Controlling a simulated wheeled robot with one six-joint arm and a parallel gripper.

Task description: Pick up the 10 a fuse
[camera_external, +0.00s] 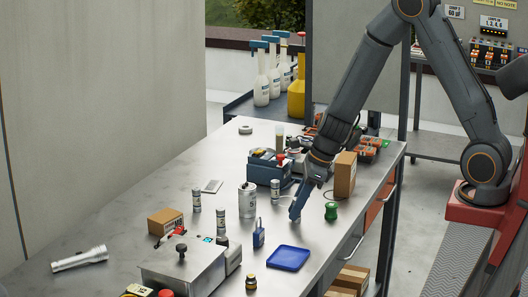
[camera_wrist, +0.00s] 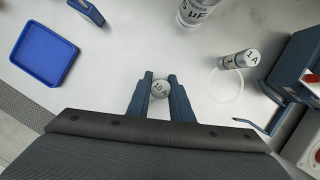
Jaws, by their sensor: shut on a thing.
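The 10 A fuse (camera_wrist: 160,89) is a small cylinder seen end-on in the wrist view, its pale round top marked "10 A". It sits between the two fingertips of my gripper (camera_wrist: 161,86), which is shut on it. In the external view my gripper (camera_external: 295,213) points down at the metal table, to the right of the middle; the fuse is hidden there behind the fingers. I cannot tell whether the fuse still touches the table. A similar fuse marked "1 A" (camera_wrist: 238,59) lies or stands to the right in the wrist view.
A blue tray (camera_external: 288,258) is near the table's front edge. A silver canister (camera_external: 247,200), a blue padlock-like item (camera_external: 258,234), a green spool (camera_external: 331,211) and a cardboard box (camera_external: 345,174) stand near my gripper. A dark blue toolbox-like case (camera_external: 266,170) is behind.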

